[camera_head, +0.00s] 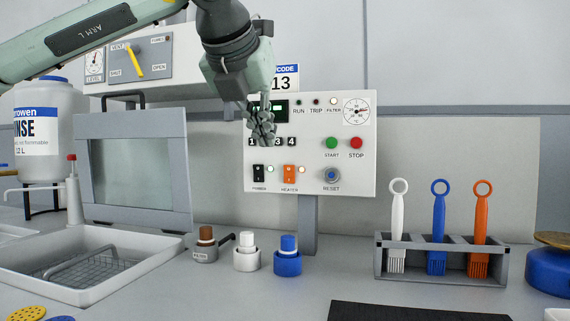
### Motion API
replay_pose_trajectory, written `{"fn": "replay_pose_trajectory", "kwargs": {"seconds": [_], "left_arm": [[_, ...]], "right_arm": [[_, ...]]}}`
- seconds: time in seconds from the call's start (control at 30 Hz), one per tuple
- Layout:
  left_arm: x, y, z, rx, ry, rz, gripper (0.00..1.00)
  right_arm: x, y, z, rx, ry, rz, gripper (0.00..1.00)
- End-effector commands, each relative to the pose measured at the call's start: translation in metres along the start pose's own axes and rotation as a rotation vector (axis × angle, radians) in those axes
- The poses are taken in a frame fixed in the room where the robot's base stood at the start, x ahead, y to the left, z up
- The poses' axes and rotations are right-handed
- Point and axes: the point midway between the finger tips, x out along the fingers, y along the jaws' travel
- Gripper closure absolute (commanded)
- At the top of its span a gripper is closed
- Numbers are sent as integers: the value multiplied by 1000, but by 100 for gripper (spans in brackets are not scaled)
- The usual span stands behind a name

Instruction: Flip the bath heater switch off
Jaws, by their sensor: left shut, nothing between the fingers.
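The heater switch (290,176) is an orange rocker on the white control panel (345,165), low and left of centre, with a small lamp at its upper right. A black rocker switch (259,174) sits just to its left. My left gripper (263,138) is shut and empty, pointing down in front of the panel. It is above the two switches and covers part of the display and the numbered row. I cannot tell its distance from the panel. My right gripper is not in view.
Green start (331,143) and red stop (356,143) buttons and a blue reset knob (331,175) sit right of the switches. A brush rack (440,263) is at right, a white basin (140,262) at left.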

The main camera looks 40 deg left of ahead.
Motion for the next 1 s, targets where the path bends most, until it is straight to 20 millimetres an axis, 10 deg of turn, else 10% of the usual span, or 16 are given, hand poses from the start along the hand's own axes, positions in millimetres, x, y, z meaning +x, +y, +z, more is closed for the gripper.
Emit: {"fn": "replay_pose_trajectory", "kwargs": {"seconds": [0.27,0.67,1.0], "left_arm": [[21,0,-1,0,6,-2,100],[105,0,-1,-1,6,-2,100],[126,0,27,-1,1,-1,100]], "right_arm": [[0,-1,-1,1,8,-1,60],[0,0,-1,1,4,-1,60],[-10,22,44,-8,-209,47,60]]}}
